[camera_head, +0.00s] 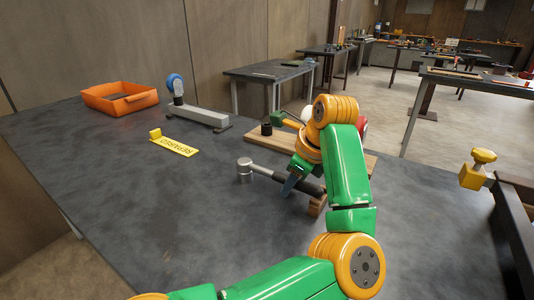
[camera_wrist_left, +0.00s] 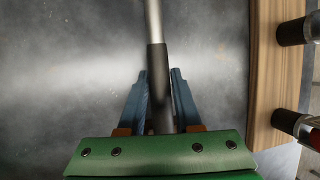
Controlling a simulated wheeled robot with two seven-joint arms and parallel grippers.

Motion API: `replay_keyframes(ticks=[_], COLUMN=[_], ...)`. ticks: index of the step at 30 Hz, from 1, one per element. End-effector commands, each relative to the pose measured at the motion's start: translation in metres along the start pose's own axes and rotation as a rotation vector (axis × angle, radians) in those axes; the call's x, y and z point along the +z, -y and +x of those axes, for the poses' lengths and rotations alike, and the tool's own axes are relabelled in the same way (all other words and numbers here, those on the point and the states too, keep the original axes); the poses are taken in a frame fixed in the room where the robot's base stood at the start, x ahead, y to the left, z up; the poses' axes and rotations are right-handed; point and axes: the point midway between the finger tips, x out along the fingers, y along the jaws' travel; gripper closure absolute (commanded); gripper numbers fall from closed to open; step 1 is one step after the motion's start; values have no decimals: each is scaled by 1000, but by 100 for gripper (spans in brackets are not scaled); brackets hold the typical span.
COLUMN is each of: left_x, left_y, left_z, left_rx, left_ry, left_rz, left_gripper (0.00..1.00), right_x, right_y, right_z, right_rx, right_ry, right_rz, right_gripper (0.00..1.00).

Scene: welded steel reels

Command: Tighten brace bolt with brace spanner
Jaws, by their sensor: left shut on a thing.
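A tool with a silver cylindrical head, steel shaft and black grip, which looks like the brace spanner (camera_head: 246,170), is low over the grey table. My left gripper (camera_head: 290,184) is at its black grip. In the left wrist view the blue fingers (camera_wrist_left: 160,88) stand on both sides of the black grip (camera_wrist_left: 157,65) and are shut on it. A grey bar with a blue round part (camera_head: 174,84) stands farther back on the table. I cannot make out the brace bolt. My right gripper is not in view.
An orange tray (camera_head: 119,97) stands at the back left. A yellow REPAIRED tag (camera_head: 173,145) lies before the grey bar. A wooden board (camera_head: 367,161) with other tools is behind my arm, partly hidden. A yellow knobbed part (camera_head: 478,168) is at the right. The table's left front is clear.

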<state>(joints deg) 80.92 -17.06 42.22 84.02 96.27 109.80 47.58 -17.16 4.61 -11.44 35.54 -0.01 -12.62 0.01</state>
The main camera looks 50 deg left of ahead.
Motion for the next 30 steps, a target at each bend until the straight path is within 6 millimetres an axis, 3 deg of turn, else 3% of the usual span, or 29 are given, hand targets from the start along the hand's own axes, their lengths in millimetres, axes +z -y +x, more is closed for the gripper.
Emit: replay_keyframes(ticks=[11,30], left_x=[2,28], left_y=[1,14], left_z=[-5,-66], left_rx=[-1,0], left_ry=[0,1], left_rz=[0,0], left_gripper=[100,100], right_x=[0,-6], right_y=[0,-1], right_z=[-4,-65], right_rx=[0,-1], right_ry=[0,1], right_rz=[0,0], right_gripper=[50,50])
